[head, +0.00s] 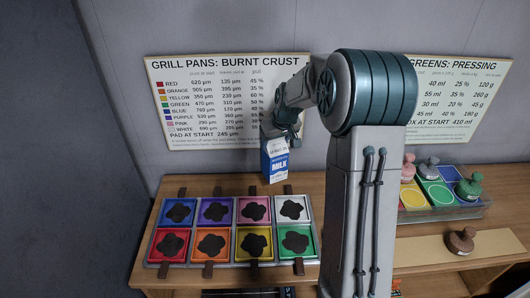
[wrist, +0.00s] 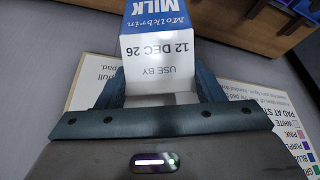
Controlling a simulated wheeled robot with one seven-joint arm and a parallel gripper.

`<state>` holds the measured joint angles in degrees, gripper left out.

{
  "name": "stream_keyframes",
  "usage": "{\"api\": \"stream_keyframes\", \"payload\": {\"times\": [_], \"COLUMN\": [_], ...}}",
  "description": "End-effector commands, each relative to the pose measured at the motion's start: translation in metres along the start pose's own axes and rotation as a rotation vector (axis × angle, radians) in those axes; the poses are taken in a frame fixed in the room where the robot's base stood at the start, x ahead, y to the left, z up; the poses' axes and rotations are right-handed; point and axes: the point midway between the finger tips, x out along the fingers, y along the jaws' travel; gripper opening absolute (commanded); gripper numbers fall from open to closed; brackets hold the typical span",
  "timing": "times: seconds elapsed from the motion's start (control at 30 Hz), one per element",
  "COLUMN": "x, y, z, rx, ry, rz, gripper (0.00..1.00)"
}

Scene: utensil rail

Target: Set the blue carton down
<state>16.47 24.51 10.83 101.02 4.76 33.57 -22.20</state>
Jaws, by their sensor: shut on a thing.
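The blue carton (head: 277,164) is a blue and white milk carton, held upright or nearly so in the air in front of the wall sign, above the back of the pans in the head view. My gripper (head: 284,135) is shut on its top. In the wrist view my gripper (wrist: 157,92) has a finger on each side of the white top of the carton (wrist: 158,48), which reads "USE BY 12 DEC 26". The carton's lower part is hidden in the wrist view.
Several coloured grill pans (head: 212,243) with dark crust stand on the wooden counter (head: 230,184). A tray of coloured pads (head: 437,196) with knobbed presses stands right. A brown press (head: 461,241) stands on a pale board. Wall signs (head: 225,100) hang behind. Bare counter shows behind the pans.

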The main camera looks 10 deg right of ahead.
Motion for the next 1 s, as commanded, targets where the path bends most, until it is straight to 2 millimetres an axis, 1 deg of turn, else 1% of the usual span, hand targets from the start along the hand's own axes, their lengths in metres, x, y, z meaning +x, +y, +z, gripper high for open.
{"api": "stream_keyframes", "payload": {"times": [0.03,0.1,0.27,0.37,0.5,0.6,0.97,1.0], "x": [0.005,0.013,0.022,0.032,0.050,0.058,0.063,0.064], "y": [-0.009,-0.015,-0.021,-0.021,-0.021,-0.021,-0.021,-0.022], "z": [-0.005,-0.009,-0.012,-0.008,0.000,0.003,0.005,0.006], "rx": [-0.004,-0.003,0.000,0.002,0.001,0.001,0.000,0.000], "ry": [-0.001,0.001,0.002,-0.001,-0.001,0.001,0.003,0.001], "rz": [-0.002,0.000,0.002,0.000,0.000,0.001,0.001,0.001], "gripper": [0.01,0.01,0.01,0.01,0.01,0.01,0.01,0.64]}}
